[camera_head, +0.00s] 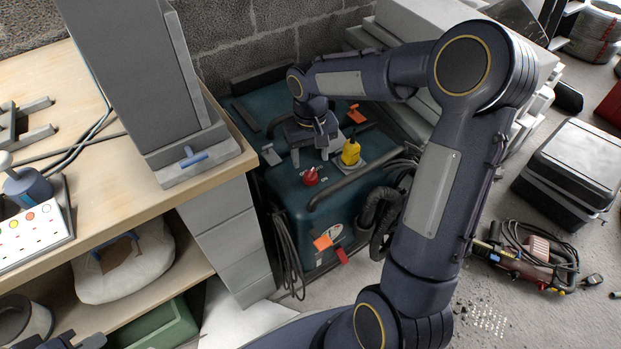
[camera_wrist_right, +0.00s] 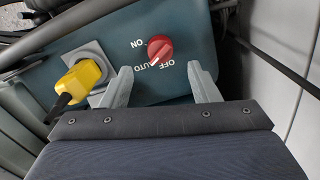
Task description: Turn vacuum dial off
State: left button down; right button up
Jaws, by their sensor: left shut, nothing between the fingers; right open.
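The red vacuum dial (camera_head: 310,176) sits on top of the teal vacuum (camera_head: 290,197). It also shows in the right wrist view (camera_wrist_right: 159,47), with ON, OFF and AUTO lettering around it. Its pale pointer mark faces the lower edge near the OFF and AUTO lettering; I cannot tell exactly which word it meets. My right gripper (camera_head: 310,156) is open just behind the dial, its fingers (camera_wrist_right: 159,72) apart with nothing between them. The dial lies just beyond the fingertips. My left gripper (camera_head: 76,341) is shut and empty at the lower left, partly cut off by the frame.
A yellow plug (camera_head: 351,152) stands in a socket close to the dial. A black handle bar (camera_head: 345,187) and hose (camera_head: 379,212) lie to its right. The wooden workbench (camera_head: 160,212) and grey drawers (camera_head: 225,235) flank the vacuum on the left.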

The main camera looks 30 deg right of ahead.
aim_at(311, 172)
notch_tip(311, 172, down, 6)
jog(key=shift+f+b, duration=0.15)
jog(key=shift+b, duration=1)
jog(key=c, duration=1)
